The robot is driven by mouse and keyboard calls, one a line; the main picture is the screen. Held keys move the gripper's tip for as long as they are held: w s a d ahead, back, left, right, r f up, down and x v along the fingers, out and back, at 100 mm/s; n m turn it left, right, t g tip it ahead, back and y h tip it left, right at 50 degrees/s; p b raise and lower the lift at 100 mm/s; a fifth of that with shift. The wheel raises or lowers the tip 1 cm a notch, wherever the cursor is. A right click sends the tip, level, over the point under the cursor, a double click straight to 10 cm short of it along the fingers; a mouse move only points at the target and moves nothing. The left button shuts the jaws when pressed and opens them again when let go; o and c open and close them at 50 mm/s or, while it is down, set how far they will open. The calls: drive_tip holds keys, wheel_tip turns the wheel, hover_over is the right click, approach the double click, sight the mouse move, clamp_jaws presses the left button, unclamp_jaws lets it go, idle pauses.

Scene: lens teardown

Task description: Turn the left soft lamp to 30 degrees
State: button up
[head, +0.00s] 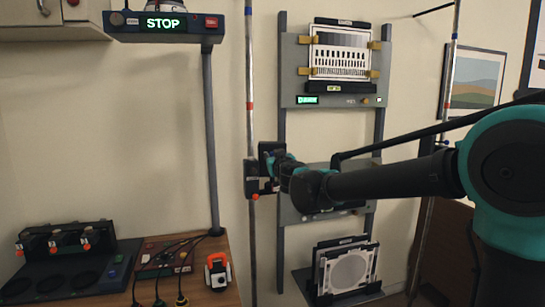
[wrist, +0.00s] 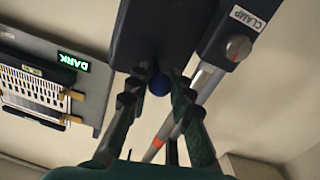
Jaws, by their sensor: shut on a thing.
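The left soft lamp, a dark box-shaped head (wrist: 150,32), fills the top of the wrist view, and its front is not visible there. A round blue knob (wrist: 159,86) sits at its lower edge. My gripper (wrist: 157,80) has a finger on each side of this knob and is shut on it. A dark block marked CLAMP (wrist: 226,36), with a grey screw, sits beside the lamp on a silver pole (wrist: 197,88). In the head view, my gripper (head: 278,165) reaches the lamp and clamp at the left pole (head: 250,100). No angle scale is readable.
A rack (head: 283,120) with a chart panel (head: 341,55) and a green DARK display stands right of the pole. A STOP display (head: 163,23) hangs upper left. A wooden bench (head: 215,252) with cables and an orange-white device (head: 217,271) is below. A second pole (head: 450,60) stands right.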

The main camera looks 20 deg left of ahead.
drive_tip(key=shift+a, duration=0.1)
clamp_jaws()
drive_tip(key=shift+s+a+m+t+h, duration=0.1)
drive_tip(key=shift+a+m+t+h, duration=0.35)
drive_tip(key=shift+m+h, duration=0.5)
drive_tip(key=shift+s+a+m+t+h, duration=0.1)
drive_tip(key=shift+a+m+t+h, duration=0.35)
drive_tip(key=shift+h, duration=0.8)
drive_tip(key=o, duration=0.9)
unclamp_jaws()
drive_tip(key=v, duration=1.2)
